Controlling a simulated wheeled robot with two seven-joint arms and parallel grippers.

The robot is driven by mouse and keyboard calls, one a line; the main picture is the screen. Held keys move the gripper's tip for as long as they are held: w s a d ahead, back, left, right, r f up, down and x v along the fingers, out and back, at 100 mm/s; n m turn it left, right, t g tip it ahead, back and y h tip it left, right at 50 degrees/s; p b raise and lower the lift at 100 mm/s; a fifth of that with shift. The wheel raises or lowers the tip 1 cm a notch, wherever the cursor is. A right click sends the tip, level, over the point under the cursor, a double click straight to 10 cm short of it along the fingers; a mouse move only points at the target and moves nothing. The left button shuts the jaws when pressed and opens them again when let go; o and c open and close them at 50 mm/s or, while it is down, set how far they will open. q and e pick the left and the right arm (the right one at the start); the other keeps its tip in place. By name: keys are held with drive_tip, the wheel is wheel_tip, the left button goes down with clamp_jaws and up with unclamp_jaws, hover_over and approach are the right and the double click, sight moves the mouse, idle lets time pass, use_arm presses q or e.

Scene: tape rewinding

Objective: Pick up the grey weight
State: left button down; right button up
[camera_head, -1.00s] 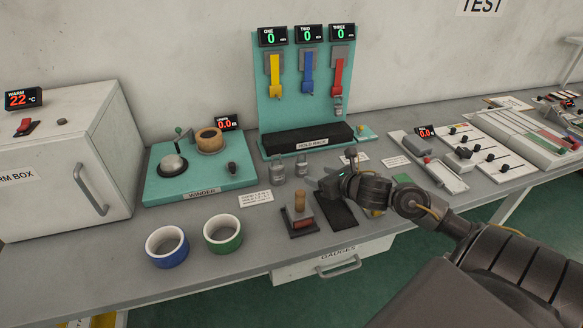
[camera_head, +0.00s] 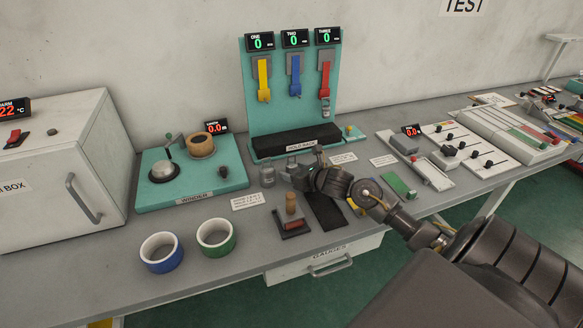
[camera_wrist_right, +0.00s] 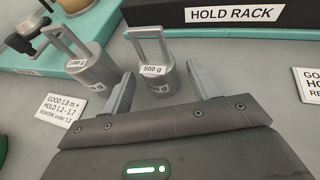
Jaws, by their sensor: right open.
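Two grey weights with tall loop handles stand upright on the bench below the hold rack. The one labelled 1000 g (camera_wrist_right: 91,68) is on the left and also shows in the head view (camera_head: 267,177). The one labelled 500 g (camera_wrist_right: 153,72) is on the right; in the head view it is largely hidden by my right gripper. My right gripper (camera_wrist_right: 162,88) is open and empty, low over the bench. In the wrist view its two fingers flank the front of the 500 g weight, with no clear contact. My left gripper is not in view.
The teal winder (camera_head: 150,203) is to the left and the black hold rack (camera_head: 285,142) just behind. Another small weight (camera_head: 326,108) hangs under the red strap.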

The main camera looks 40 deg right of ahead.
drive_tip(key=shift+x, duration=1.1)
clamp_jaws()
